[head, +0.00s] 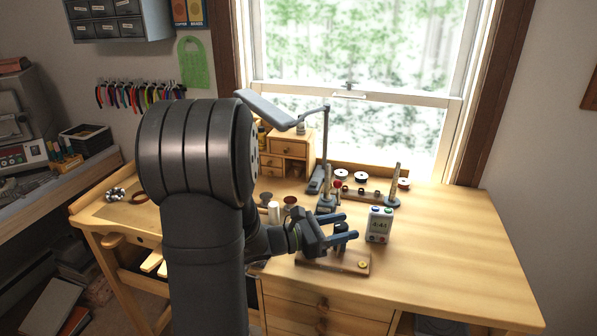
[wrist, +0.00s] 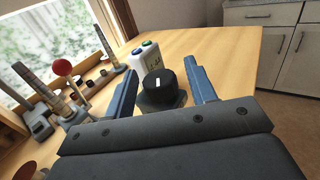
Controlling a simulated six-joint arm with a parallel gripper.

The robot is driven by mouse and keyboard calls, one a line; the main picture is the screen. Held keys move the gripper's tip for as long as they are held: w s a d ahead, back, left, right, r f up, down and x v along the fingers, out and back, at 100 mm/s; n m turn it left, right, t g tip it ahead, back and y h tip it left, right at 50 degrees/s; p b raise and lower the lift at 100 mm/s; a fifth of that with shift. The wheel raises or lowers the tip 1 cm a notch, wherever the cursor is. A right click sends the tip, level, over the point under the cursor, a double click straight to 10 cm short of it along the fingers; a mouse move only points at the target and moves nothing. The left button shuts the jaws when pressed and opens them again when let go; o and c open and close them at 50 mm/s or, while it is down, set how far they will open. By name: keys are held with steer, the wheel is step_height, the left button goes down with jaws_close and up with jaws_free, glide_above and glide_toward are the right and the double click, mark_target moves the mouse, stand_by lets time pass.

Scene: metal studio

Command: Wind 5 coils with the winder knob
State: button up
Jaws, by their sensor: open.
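The winder knob (wrist: 160,84) is a black round knob with a white mark on its top. It stands on a dark base in the wrist view, between my open blue fingers and apart from both. In the head view the knob (head: 341,228) shows beside the fingers, on a wooden board (head: 322,262) near the front of the bench. My gripper (head: 340,227) is open and empty around the knob's position, and it shows large in the wrist view (wrist: 165,85). A white counter box (head: 379,225) with a small display and coloured buttons stands just behind and right of the knob.
Ringed mandrels on stands (head: 393,187), a row of spools (head: 357,176) and a lamp (head: 325,150) stand at the back of the bench. Small cups (head: 290,201) stand left of my gripper. The right side of the bench top (head: 460,250) is clear.

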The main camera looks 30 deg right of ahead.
steer(key=shift+w+a+n+t, duration=0.1)
steer(key=shift+a+n+t, duration=0.3)
steer(key=shift+t, duration=0.2)
steer(key=w+a, duration=0.3)
steer(key=a, duration=1.3)
steer(key=w+d+r+n+t+y, duration=0.3)
steer(key=w+d+n+t, duration=0.3)
steer(key=n, duration=1)
steer(key=w+d+r+n+t+y, duration=0.3)
steer(key=w+d+n, duration=0.6)
steer(key=n, duration=0.7)
steer(key=d+t+y, duration=0.1)
steer(key=t+y, duration=0.1)
steer(key=t, duration=0.1)
steer(key=shift+w, duration=0.35)
